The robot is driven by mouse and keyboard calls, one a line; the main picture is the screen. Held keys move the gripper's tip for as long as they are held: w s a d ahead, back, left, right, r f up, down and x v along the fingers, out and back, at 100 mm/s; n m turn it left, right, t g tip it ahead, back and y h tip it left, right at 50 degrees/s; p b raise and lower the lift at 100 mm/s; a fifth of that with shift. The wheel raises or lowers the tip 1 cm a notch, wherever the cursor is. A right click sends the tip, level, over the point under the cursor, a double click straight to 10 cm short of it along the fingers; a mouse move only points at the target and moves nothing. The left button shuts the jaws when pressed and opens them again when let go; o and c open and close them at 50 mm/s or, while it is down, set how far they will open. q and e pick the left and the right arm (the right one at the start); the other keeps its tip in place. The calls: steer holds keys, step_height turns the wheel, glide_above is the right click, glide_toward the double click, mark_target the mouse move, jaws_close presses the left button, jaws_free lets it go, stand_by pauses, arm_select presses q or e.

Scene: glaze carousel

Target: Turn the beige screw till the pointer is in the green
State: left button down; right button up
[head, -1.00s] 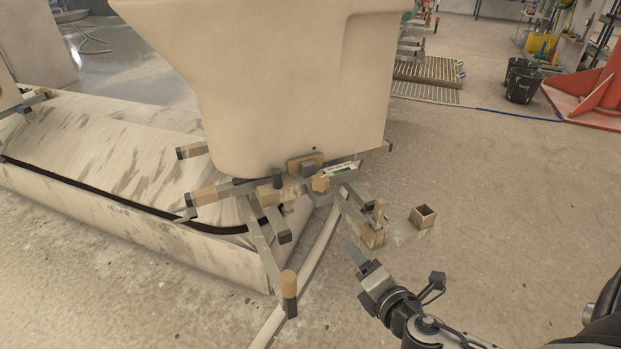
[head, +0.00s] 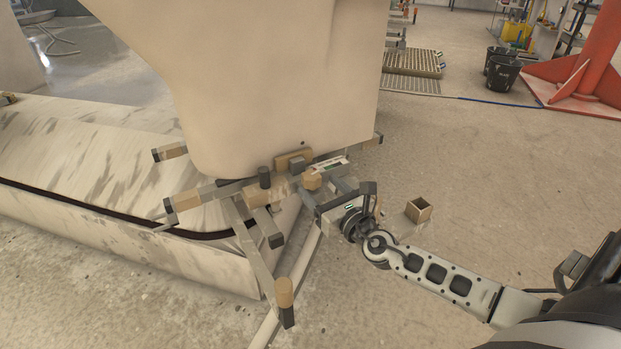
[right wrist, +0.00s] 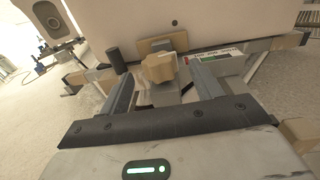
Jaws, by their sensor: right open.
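The beige screw (head: 312,179) is a faceted knob on the metal frame under the big beige body. It also shows in the right wrist view (right wrist: 160,68). Beside it is a white gauge strip with a green part (head: 331,164), partly seen in the right wrist view (right wrist: 222,55); I cannot make out the pointer. My right gripper (head: 322,190) is at the frame, close to the screw. In the right wrist view its two fingers (right wrist: 162,76) are open, one on each side of the screw, with gaps visible and nothing held. My left gripper is not in view.
Metal bars with beige end blocks (head: 285,292) stick out around the screw. A small open box (head: 419,210) stands on the floor right of my gripper. Black buckets (head: 503,72) and a red stand (head: 590,75) are farther back. The floor at the right is mostly clear.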

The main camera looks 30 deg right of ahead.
mark_target(317, 185)
steer(key=w, duration=0.5)
steer(key=c, duration=1)
